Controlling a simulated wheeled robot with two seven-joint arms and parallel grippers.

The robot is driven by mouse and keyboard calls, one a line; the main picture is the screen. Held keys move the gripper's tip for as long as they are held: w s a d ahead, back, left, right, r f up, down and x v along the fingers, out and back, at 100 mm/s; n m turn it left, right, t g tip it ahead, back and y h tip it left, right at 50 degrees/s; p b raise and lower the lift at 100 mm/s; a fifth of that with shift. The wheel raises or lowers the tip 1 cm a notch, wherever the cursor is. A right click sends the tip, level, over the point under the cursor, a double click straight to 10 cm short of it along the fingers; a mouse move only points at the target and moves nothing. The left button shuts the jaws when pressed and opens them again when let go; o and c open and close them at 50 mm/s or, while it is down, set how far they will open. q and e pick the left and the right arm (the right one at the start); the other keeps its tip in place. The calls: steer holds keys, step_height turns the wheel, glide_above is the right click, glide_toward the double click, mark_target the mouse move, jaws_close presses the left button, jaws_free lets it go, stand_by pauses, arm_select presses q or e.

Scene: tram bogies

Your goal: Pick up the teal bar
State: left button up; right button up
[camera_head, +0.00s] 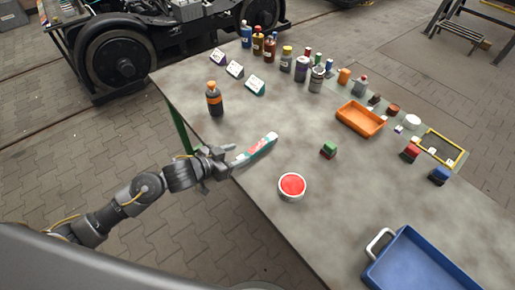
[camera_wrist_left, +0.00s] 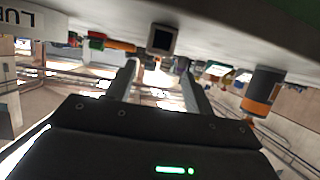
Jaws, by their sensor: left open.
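The teal bar (camera_head: 262,146), with white and red on its side, lies on the table (camera_head: 225,130) near its left edge. My left gripper (camera_head: 231,160) is at the bar's near left end, low over the table edge, open. In the left wrist view the picture is upside down. The two fingers of my left gripper (camera_wrist_left: 157,72) stand apart there, and a dark square end (camera_wrist_left: 162,39), seemingly the bar seen end-on, shows ahead between their tips. Whether the fingers overlap the bar is unclear. My right gripper is not in view.
A dark bottle with an orange band (camera_head: 214,100) stands behind the bar. A blue tray (camera_head: 415,265) and an orange tray (camera_head: 360,118) are farther off. Several bottles line the back.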

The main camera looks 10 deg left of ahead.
mark_target(253, 150)
arm_select(q)
steer(key=shift+s+d+p+x, duration=0.15)
steer(key=shift+p+x, duration=0.2)
steer(key=shift+x, duration=1.35)
steer(key=shift+s+d+p+x, duration=0.15)
steer(key=shift+p+x, duration=0.2)
steer(key=shift+x, duration=1.35)
steer(key=shift+a, duration=0.1)
steer(key=shift+c, duration=0.4)
steer(key=c, duration=1.1)
steer(key=shift+o, duration=0.2)
steer(key=shift+r, duration=0.15)
